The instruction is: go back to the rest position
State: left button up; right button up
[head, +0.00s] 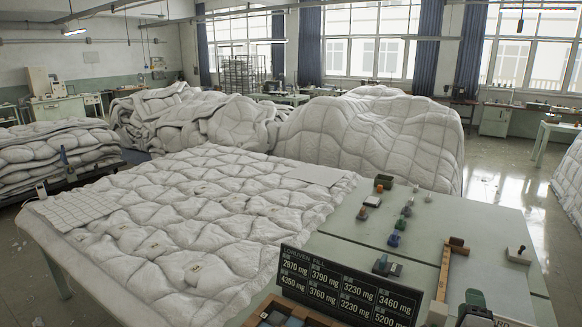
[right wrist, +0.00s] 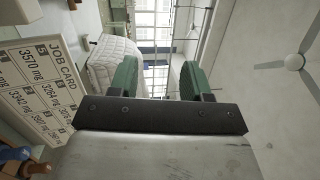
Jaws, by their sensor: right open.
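My right gripper (head: 475,298) shows at the bottom right edge of the head view, partly cut off, over the front of the table. In the right wrist view, its two green fingers (right wrist: 157,76) stand apart with nothing between them. Through the gap I see windows and the far part of the room. My left gripper is not in the head view.
A quilted duvet (head: 200,210) covers much of the green table (head: 485,225). A black weight board (head: 345,290) stands at its front. Small coloured weights (head: 393,240), a wooden bar (head: 443,275) and a stamp (head: 518,255) are near my right gripper. Duvet heaps (head: 375,135) lie behind.

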jog(key=s+a+f+n+g+y, duration=0.3)
jog(key=s+a+n+y, duration=0.35)
jog(key=a+n, duration=0.35)
jog(key=s+a+f+n+g+y, duration=0.35)
jog(key=s+a+n+y, duration=0.3)
jog(key=a+n, duration=0.35)
jog(key=s+a+f+n+g+h, duration=0.1)
jog(key=s+f+n+g+h, duration=0.2)
jog(key=s, duration=0.8)
jog(key=s+n+g+h, duration=0.2)
jog(key=s+g, duration=0.3)
jog(key=s, duration=0.5)
notch_tip(320, 180, down, 36)
jog(key=s+g+b, duration=0.1)
jog(key=b, duration=0.7)
jog(key=s+d+f+b, duration=0.1)
jog(key=s+f+b, duration=0.2)
jog(key=s+f, duration=0.5)
jog(key=s+d+f+g+b, duration=0.1)
jog(key=s+f+b, duration=0.1)
jog(key=s+f, duration=0.6)
notch_tip(320, 180, down, 4)
jog(key=shift+d+f+b, duration=0.15)
jog(key=shift+d+b, duration=0.2)
jog(key=shift+b, duration=0.05)
